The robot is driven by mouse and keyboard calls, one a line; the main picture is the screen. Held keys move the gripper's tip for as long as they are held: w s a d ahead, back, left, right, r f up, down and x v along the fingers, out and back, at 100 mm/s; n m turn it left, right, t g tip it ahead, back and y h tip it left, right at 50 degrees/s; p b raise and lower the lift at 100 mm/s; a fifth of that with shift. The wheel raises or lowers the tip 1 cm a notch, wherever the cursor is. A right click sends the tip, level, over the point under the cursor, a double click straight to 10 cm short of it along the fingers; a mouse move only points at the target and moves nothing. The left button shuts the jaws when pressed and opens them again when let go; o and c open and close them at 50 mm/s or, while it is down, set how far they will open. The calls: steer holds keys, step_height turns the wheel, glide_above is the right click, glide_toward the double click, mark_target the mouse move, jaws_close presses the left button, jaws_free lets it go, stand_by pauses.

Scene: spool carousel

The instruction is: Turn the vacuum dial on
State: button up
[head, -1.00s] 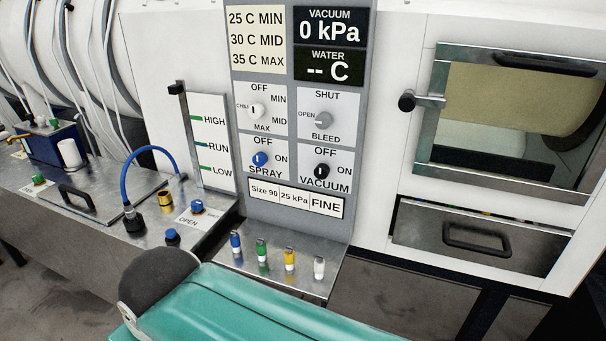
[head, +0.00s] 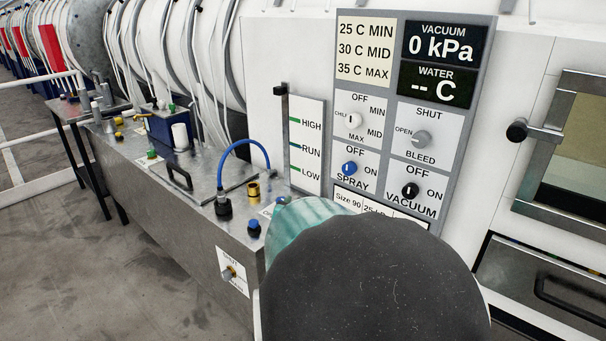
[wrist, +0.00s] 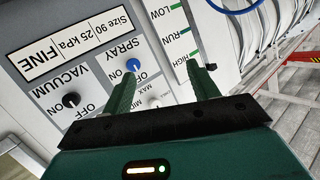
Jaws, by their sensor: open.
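The vacuum dial (head: 410,190) is a black knob at the lower right of the grey control panel (head: 451,193), with OFF above it and ON to its right. In the wrist view, turned upside down, the vacuum dial (wrist: 71,100) is at the left. My gripper (wrist: 166,80) is open and empty, its two green fingers apart and facing the panel. The vacuum dial lies left of both fingers in that view, with no contact visible. In the head view my own arm hides the gripper. The vacuum display (head: 440,45) reads 0 kPa.
The blue spray dial (head: 349,168) is left of the vacuum dial and shows near the fingers in the wrist view (wrist: 133,65). The chill dial (head: 354,121) and bleed dial (head: 420,139) sit above. A blue hose (head: 243,145) arches over the steel bench at left.

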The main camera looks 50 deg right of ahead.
steer(key=s+d+f+m+g+h, duration=0.2)
steer(key=s+d+m+g+h, duration=0.25)
steer(key=s+d, duration=0.5)
steer(key=m+g, duration=0.2)
steer(key=g, duration=0.3)
glide_toward(408, 194)
steer(key=shift+n+t, duration=0.25)
steer(key=d, duration=0.3)
steer(key=s+d, duration=0.1)
steer(key=d, duration=0.6)
steer(key=shift+s+d, duration=0.15)
steer(key=shift+d, duration=0.2)
steer(key=c, duration=1)
